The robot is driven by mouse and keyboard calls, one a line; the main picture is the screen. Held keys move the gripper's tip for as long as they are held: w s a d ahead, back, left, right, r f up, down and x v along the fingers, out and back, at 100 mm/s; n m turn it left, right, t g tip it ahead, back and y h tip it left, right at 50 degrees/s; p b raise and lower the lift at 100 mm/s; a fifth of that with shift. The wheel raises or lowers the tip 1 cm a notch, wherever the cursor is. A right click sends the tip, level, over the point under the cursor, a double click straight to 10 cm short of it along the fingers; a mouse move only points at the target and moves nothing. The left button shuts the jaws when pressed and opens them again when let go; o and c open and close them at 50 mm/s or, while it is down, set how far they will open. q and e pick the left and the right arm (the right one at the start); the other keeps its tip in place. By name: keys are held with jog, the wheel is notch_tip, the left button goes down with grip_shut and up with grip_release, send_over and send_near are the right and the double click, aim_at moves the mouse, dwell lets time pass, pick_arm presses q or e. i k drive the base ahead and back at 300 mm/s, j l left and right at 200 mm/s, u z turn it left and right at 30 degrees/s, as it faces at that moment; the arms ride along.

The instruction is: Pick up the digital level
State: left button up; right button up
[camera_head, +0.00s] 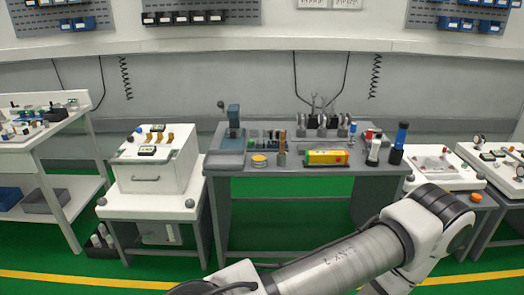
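Neither of my grippers shows. One of my arms (345,262) crosses the lower right of the view, in front of the benches and well apart from the yellow object.
A blue-and-black cylinder (399,143) and a white-and-red one (374,150) stand right of the yellow object. A yellow round item (259,160) lies to its left. A white case (156,163) stands on the left cart. Green floor is clear in front.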

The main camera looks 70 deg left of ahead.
aim_at(311, 157)
jog(key=u, duration=1.75)
